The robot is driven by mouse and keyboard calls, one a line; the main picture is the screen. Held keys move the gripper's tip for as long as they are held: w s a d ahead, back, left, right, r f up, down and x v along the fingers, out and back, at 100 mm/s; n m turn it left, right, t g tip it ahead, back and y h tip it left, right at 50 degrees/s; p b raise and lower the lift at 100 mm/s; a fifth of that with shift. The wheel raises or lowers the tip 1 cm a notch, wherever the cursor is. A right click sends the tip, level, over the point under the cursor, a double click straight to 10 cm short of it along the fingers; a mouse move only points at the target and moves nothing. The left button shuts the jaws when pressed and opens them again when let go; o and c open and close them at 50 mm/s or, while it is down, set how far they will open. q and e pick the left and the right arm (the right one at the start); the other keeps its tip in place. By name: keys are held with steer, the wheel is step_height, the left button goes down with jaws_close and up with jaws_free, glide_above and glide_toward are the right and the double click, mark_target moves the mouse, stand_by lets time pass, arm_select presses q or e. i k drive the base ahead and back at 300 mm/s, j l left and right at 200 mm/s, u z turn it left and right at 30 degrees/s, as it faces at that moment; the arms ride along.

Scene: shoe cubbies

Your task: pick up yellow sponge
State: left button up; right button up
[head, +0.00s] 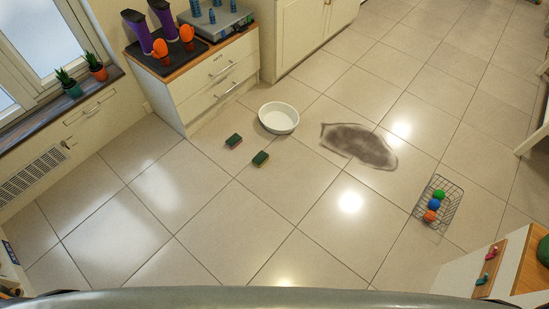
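Two small sponges lie apart on the tiled floor, in the middle of the head view. The nearer one is the yellow sponge (260,159), with a dark green top and a thin yellowish side showing. The other sponge (233,141), a little farther and to the left, has a dark green top and a reddish side. Neither of my grippers is in view.
A white basin (279,118) stands on the floor just behind the sponges. A drawer cabinet (215,85) is behind left. A dark stain (360,146) and a wire basket with coloured balls (448,199) are to the right. The floor in front is clear.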

mark_target(262, 157)
steer(key=i+j+z, duration=0.25)
steer(key=z, duration=0.2)
steer(key=i+j+z, duration=0.2)
steer(key=j+z, duration=0.25)
steer(key=l, duration=0.1)
